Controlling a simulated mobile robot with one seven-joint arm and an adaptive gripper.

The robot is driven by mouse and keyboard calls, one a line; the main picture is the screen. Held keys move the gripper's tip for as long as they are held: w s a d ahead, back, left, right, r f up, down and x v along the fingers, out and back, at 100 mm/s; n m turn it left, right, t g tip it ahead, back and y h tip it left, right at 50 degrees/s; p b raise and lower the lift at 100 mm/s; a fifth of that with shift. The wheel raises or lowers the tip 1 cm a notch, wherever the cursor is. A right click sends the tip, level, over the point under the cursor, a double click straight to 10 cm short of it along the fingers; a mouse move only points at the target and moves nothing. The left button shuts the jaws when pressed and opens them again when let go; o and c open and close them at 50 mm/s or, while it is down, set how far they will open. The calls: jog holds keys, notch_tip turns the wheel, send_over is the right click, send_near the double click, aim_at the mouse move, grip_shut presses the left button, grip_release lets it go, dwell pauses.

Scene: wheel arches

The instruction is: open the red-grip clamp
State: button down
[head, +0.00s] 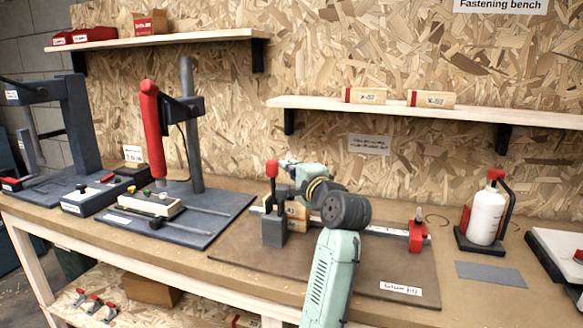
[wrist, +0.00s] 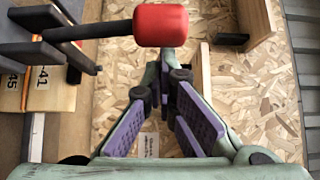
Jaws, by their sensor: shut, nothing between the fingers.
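The red-grip clamp (head: 272,170) stands at the left end of the glue jig in the head view. Its red grip tops a dark upright stem above a grey block (head: 273,232). In the wrist view the red grip (wrist: 160,25) is at the top centre on a dark rod running left to the clamp's dark links. My gripper (wrist: 165,68) is shut and empty, its fingertips just below the grip in that picture. Whether they touch it I cannot tell. In the head view my gripper's fingers are mostly hidden behind the clamp and my wrist.
Wooden blocks (wrist: 50,90) marked 41 and 45 sit under the clamp. A bar with a red end piece (head: 418,237) runs right along the jig board (head: 340,272). A red-handled press (head: 150,125) stands left, a white bottle (head: 487,215) right. A shelf (head: 450,112) is above.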

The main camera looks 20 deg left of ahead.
aim_at(273, 173)
jog(key=shift+s+f+b, duration=0.1)
jog(key=shift+b, duration=0.25)
jog(key=shift+s+n+b, duration=0.2)
jog(key=shift+n+b, duration=0.1)
jog(key=shift+b, duration=0.1)
jog(key=shift+s+n+t+y+b, duration=0.3)
jog(key=shift+s+t+y+b, duration=0.1)
jog(key=shift+b, duration=0.35)
jog(key=s+n+y+b, duration=0.1)
jog(key=b, duration=0.2)
jog(key=s+f+n+y+b, duration=0.1)
jog(key=s+n+b, duration=0.1)
jog(key=b, duration=0.2)
jog(key=s+f+n+t+y+b, duration=0.1)
jog(key=b, duration=0.2)
jog(key=shift+s+a+f+n+y, duration=0.15)
jog(key=shift+a+n+y, duration=0.1)
jog(key=shift+n+y, duration=0.15)
jog(key=s+f+n+y+b, duration=0.2)
jog(key=s+f+b, duration=0.3)
jog(key=f+b, duration=0.3)
jog(key=shift+n+b, duration=0.4)
jog(key=shift+n, duration=0.1)
